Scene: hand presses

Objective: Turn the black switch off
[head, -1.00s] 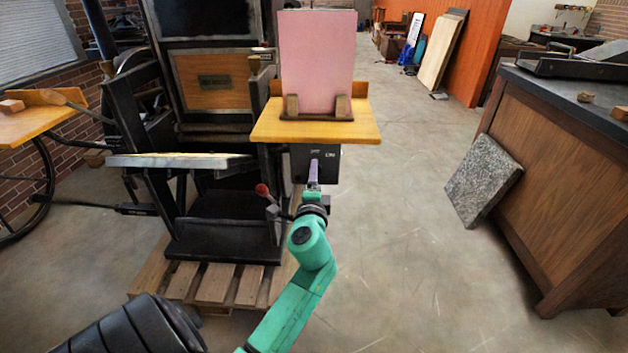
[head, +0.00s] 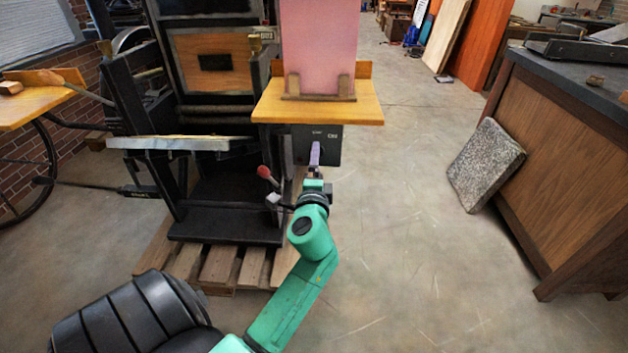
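The black switch box (head: 329,146) hangs under the front of the yellow wooden shelf. It has small white markings, with "ON" at the right and a blurred one at the left. A purple lever (head: 315,152) stands out from its face, pointing down toward my gripper. My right gripper is not in view.
The yellow shelf (head: 270,106) holds a pink panel (head: 318,45) above the switch. A black press (head: 222,228) on a wooden pallet stands to the left, with a red-knobbed lever (head: 264,172) close beside my wrist.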

